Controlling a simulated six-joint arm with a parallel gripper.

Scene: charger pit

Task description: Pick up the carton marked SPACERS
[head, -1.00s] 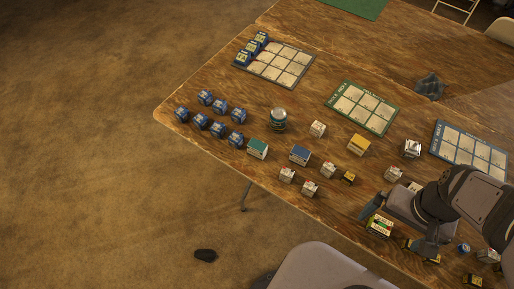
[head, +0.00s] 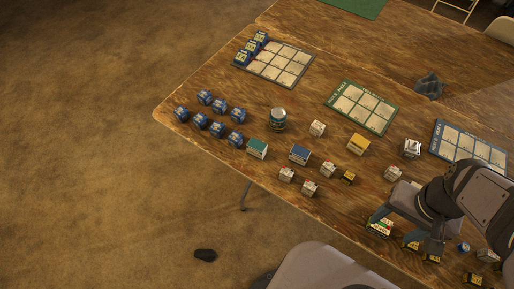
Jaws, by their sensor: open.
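I cannot read the word SPACERS on any carton at this size. Candidate cartons are a teal-topped one (head: 257,148), a blue-topped one (head: 299,155), a yellow one (head: 358,144) and a green-and-yellow one (head: 380,228). My gripper (head: 402,236) is at the lower right, pointing down, with its jaws apart. The green-and-yellow carton shows below its left finger; I cannot tell whether they touch. Small black-and-yellow boxes (head: 411,245) lie near the right finger. The gripper body hides part of the table.
Several blue items (head: 218,129) stand at the table's left, near a striped can (head: 278,119). White boxes (head: 328,169) are scattered in the middle. Three gridded boards, one green-edged (head: 363,107), lie behind. A dark angular object (head: 430,86) sits farther back.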

